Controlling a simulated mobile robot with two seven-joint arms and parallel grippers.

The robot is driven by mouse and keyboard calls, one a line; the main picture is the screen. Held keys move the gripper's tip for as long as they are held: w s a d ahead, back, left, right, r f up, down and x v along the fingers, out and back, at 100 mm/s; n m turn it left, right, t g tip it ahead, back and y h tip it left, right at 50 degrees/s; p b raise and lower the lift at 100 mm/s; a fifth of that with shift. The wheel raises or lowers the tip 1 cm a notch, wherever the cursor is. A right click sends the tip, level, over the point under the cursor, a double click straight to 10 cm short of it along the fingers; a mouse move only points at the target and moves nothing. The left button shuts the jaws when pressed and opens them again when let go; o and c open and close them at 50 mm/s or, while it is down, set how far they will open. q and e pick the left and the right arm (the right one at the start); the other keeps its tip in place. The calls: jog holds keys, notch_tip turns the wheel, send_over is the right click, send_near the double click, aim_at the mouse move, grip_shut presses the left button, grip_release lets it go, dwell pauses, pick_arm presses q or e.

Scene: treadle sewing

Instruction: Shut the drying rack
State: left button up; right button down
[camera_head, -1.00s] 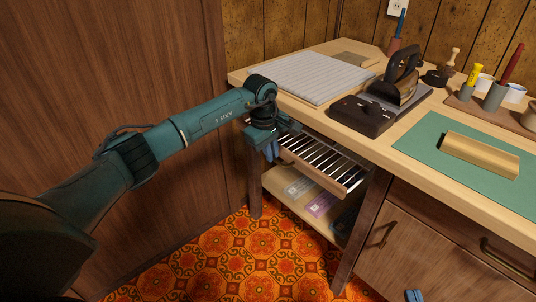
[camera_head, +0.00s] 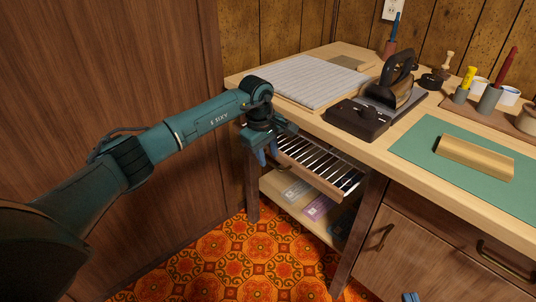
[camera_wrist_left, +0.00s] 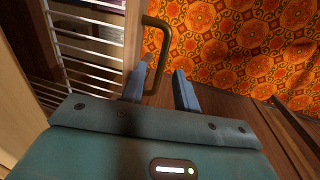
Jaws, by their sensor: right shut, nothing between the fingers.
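The drying rack (camera_head: 310,163) is a slide-out frame of white bars with a wooden front rail (camera_head: 313,178). It sticks out from under the worktop. Its white bars also show at the left of the left wrist view (camera_wrist_left: 88,45), with a brass handle (camera_wrist_left: 164,45) on the wooden rail. My left gripper (camera_head: 265,157) is at the rack's left front end. In the left wrist view its two fingers (camera_wrist_left: 159,90) are apart, with the handle's near end between or just above them; contact is unclear. My right gripper (camera_head: 411,297) shows only its fingertips at the bottom edge, away from the rack.
The worktop (camera_head: 300,107) above holds an iron (camera_head: 398,80), a black box (camera_head: 357,119) and a green mat (camera_head: 420,150). A shelf with packets (camera_head: 318,208) lies below the rack. A wooden panel (camera_head: 110,60) stands left; a drawer cabinet (camera_head: 420,255) stands right.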

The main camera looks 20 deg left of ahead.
aim_at(303, 171)
pick_arm(q)
notch_tip(303, 171, up, 12)
jog(key=s+a+p, duration=0.1)
jog(key=s+p, duration=0.1)
pick_arm(e)
jog(key=shift+s+d+f+m+g+h, duration=0.1)
jog(key=shift+d+m+g+h, duration=0.2)
jog(key=shift+g, duration=0.15)
jog(key=shift+s+d+m+g+h, duration=0.1)
jog(key=shift+d+m+g+h, duration=0.15)
jog(key=shift+g, duration=0.2)
pick_arm(q)
jog(key=shift+c, duration=0.2)
pick_arm(e)
jog(key=shift+a, duration=0.1)
